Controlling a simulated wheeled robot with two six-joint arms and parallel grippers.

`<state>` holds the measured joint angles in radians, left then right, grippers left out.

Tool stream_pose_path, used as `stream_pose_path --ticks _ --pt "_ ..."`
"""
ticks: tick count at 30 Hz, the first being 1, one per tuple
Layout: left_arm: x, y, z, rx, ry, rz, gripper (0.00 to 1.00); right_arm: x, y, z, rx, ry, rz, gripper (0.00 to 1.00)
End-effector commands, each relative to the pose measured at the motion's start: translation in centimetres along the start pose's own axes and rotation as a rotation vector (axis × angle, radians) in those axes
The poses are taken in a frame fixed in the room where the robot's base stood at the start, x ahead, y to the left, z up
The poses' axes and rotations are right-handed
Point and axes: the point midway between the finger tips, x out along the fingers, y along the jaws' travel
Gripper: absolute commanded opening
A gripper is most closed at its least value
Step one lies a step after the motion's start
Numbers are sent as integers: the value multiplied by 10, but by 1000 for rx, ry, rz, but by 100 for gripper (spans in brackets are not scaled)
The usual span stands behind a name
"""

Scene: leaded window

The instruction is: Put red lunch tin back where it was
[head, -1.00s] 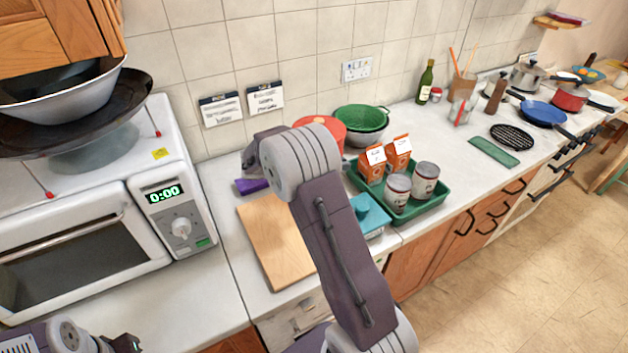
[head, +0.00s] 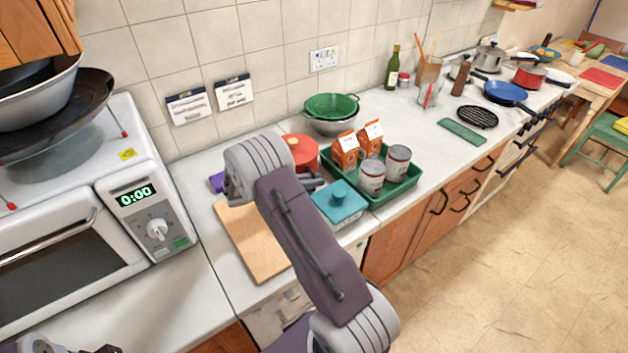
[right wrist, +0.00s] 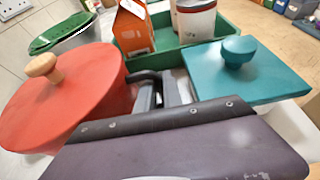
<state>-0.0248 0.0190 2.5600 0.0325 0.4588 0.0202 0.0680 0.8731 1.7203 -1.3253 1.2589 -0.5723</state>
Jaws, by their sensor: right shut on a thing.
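The red lunch tin (head: 300,150) is round with a knob on its lid, behind my right forearm in the head view. In the right wrist view the tin (right wrist: 75,95) fills the left side and shows a wooden knob. My right gripper (head: 312,182) is at the tin's right side, between it and a teal lidded box (head: 340,203). Its dark fingers (right wrist: 165,92) are shut at what looks like a dark side handle of the tin. The tin's base is hidden. My left gripper (head: 105,349) barely shows at the bottom left edge; its fingers cannot be made out.
A green tray (head: 395,190) with cartons and cans stands right of the tin. A green colander (head: 332,106) sits behind it. A wooden board (head: 252,240) lies in front, left of my forearm. A microwave (head: 150,215) stands at the left.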

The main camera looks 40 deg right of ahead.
Motion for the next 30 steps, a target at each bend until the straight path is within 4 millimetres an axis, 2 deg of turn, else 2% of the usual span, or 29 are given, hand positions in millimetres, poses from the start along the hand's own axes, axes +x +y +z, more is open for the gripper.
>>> stream_pose_path --ticks 7,8,9,10,20,30 --pt "3 0 0 0 0 0 36 1 0 -3 2 -1 1 0" --pt "2 0 0 0 0 0 36 1 0 -3 0 1 0 16" --pt "2 0 0 0 0 0 36 1 0 -2 0 1 0 27" --pt "2 0 0 0 0 0 36 1 0 -2 0 1 0 32" --pt "-2 0 0 0 0 0 36 -1 0 3 1 1 0 32" --pt "5 0 0 0 0 0 36 -64 1 0 1 0 4 32"
